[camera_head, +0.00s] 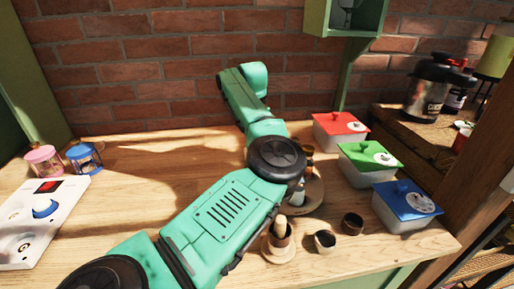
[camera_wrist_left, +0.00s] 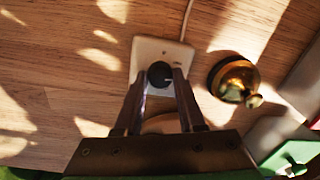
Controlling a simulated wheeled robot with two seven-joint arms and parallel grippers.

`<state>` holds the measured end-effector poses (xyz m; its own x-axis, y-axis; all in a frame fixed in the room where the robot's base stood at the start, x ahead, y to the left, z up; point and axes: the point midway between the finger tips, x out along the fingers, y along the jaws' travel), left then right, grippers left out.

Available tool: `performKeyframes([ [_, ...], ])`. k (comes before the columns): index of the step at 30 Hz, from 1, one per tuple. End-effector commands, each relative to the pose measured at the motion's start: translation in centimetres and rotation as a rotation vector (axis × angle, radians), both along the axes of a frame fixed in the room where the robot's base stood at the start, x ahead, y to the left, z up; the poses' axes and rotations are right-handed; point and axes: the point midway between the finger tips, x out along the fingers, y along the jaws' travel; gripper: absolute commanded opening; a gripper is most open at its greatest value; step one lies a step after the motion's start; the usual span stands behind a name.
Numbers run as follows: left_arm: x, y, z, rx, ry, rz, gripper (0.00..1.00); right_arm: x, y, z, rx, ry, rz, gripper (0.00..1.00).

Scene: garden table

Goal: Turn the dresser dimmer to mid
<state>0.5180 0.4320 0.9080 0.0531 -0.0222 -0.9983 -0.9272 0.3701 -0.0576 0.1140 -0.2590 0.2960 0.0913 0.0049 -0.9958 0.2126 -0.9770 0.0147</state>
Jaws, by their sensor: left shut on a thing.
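The dimmer shows in the left wrist view as a pale plate (camera_wrist_left: 150,51) with a round black knob (camera_wrist_left: 159,73) and a white cable leading up from it. A small light mark sits on the knob's right side. My left gripper (camera_wrist_left: 161,82) has its two fingers on either side of the knob and is shut on it. In the head view my teal left arm reaches over the table; its gripper and the dimmer are hidden behind it. My right gripper is in neither view.
A brass round object (camera_wrist_left: 233,80) stands close to the plate's right. Lidded boxes, red (camera_head: 341,129), green (camera_head: 369,161) and blue (camera_head: 406,204), line the right side. Small cups (camera_head: 325,240) stand in front. A white panel with a blue knob (camera_head: 45,208) and two lanterns (camera_head: 85,156) are left.

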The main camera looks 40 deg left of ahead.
Motion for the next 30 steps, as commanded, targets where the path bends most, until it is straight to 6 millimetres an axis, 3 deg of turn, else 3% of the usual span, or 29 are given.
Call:
performKeyframes([
  [12,0.13,0.1,0.21,0.003,-0.007,-0.233,0.0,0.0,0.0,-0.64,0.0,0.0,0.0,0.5],
  [30,0.13,0.12,0.27,0.005,-0.006,-0.275,0.0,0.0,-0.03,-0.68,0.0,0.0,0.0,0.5],
])
